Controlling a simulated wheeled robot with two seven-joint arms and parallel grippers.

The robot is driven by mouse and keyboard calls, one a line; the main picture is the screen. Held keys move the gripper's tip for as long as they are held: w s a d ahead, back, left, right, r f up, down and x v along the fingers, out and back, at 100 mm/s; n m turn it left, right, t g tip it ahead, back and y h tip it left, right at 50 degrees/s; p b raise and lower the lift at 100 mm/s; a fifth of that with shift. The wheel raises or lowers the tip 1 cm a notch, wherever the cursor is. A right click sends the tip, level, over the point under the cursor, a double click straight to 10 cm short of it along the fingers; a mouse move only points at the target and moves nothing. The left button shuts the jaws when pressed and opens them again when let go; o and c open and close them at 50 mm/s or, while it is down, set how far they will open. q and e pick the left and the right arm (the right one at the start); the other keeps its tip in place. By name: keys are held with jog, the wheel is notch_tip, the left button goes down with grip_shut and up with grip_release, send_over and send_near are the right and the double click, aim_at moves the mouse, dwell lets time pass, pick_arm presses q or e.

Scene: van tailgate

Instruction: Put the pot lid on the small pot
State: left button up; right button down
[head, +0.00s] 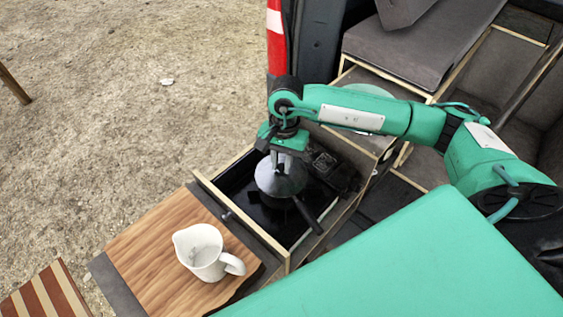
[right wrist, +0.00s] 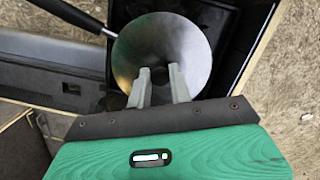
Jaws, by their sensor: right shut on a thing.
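The grey metal pot lid (head: 268,181) is a round disc in my right gripper (head: 285,155), over the dark stove top in the drawer. In the right wrist view the lid (right wrist: 190,45) lies just beyond the two finger tips (right wrist: 160,72), which are closed in on its knob; the knob itself is hidden. The small pot is mostly hidden under the lid. Its black handle (head: 307,214) sticks out toward the lower right, and also shows in the right wrist view (right wrist: 75,14). I cannot tell whether the lid touches the pot rim. My left gripper is out of view.
A white jug (head: 202,252) stands on the wooden board (head: 150,262) left of the drawer. The drawer's wooden rim (head: 222,199) surrounds the black stove top (head: 240,183). A grey cushion (head: 410,50) and a red-white post (head: 275,35) are behind. Gravel ground lies left.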

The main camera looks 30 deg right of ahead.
jog(key=shift+f+b, duration=0.2)
jog(key=shift+b, duration=0.45)
dwell(0.5)
dwell(0.4)
jog(key=c, duration=0.7)
grip_release()
jog(key=shift+r, duration=0.15)
jog(key=shift+r+p, duration=0.85)
jog(key=shift+r, duration=2.6)
jog(key=shift+f, duration=0.1)
